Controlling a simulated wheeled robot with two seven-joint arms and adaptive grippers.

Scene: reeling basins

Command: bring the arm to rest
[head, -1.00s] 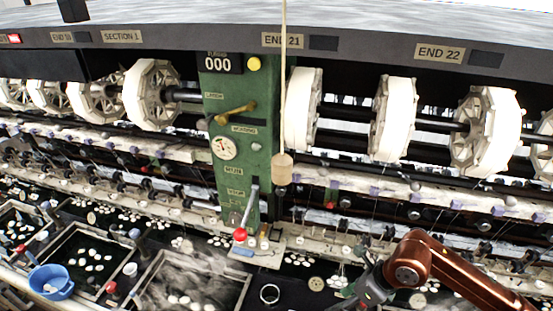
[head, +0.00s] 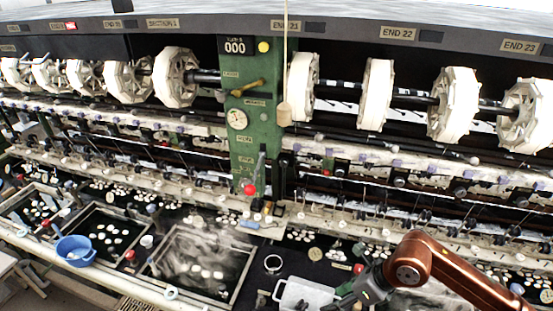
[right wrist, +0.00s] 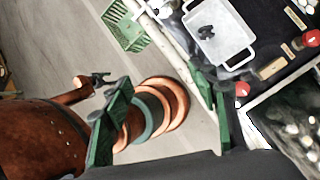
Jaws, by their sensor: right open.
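My right arm, copper-coloured, comes in from the lower right of the head view. Its dark gripper (head: 349,293) is beside a pale two-handled tray (head: 283,287) at the bottom edge. In the right wrist view the green fingers of my right gripper (right wrist: 162,95) stand wide apart with nothing between them. The pale tray (right wrist: 243,47) shows beyond them at the upper right, with a small dark thing in it. A copper arm with a small dark end (right wrist: 99,78), seemingly my left gripper, shows at the left. Its jaws are too small to read.
The reeling machine with its green post (head: 243,130) and white reels (head: 375,95) spans the back. A green crate (right wrist: 124,27) stands on clear grey floor.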

